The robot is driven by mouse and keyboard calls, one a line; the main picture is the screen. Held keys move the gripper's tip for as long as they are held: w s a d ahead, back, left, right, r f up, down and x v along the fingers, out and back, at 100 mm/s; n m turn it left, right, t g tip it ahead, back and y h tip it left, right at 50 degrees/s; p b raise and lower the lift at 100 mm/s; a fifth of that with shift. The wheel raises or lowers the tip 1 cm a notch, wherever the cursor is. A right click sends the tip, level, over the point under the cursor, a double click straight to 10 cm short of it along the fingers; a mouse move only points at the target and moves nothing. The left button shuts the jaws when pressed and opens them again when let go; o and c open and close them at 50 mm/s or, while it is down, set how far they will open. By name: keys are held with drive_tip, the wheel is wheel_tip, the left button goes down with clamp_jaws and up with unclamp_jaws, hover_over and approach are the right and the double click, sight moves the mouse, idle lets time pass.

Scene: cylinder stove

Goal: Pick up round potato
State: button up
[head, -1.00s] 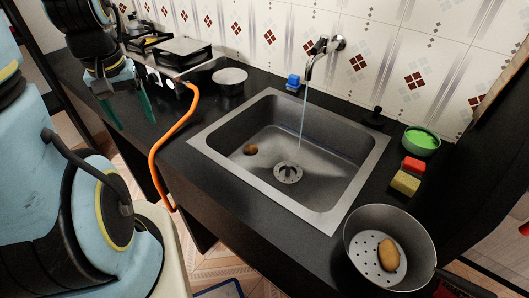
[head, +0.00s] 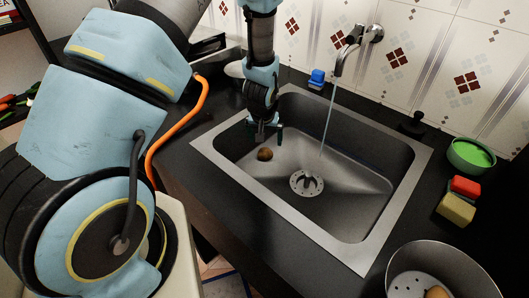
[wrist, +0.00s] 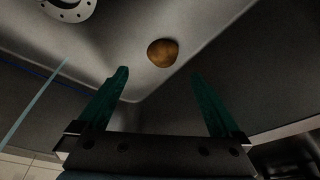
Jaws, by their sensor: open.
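A round brown potato (head: 265,154) lies in the sink (head: 345,250) near its left corner, beside the drain. It also shows in the wrist view (wrist: 162,53), ahead of my fingertips and roughly between them. My gripper (head: 265,131) hangs over the left part of the sink, just above the potato. In the wrist view my gripper (wrist: 160,77) is open, with two green fingers spread apart and nothing between them. A second potato (head: 437,292) sits in a metal colander (head: 470,280) at the lower right, partly cut off.
Water runs from the wall tap (head: 352,40) toward the drain (head: 307,184). A blue item (head: 317,77) stands behind the sink. A green bowl (head: 470,155), red sponge (head: 465,186) and yellow sponge (head: 456,208) lie to the right. An orange hose (head: 190,118) hangs at left.

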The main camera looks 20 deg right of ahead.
sight(265, 150)
drive_tip(key=shift+x, duration=1.45)
drive_tip(key=shift+a+p+x, duration=0.2)
drive_tip(key=shift+p+x, duration=1.1)
drive_tip(key=shift+x, duration=1.3)
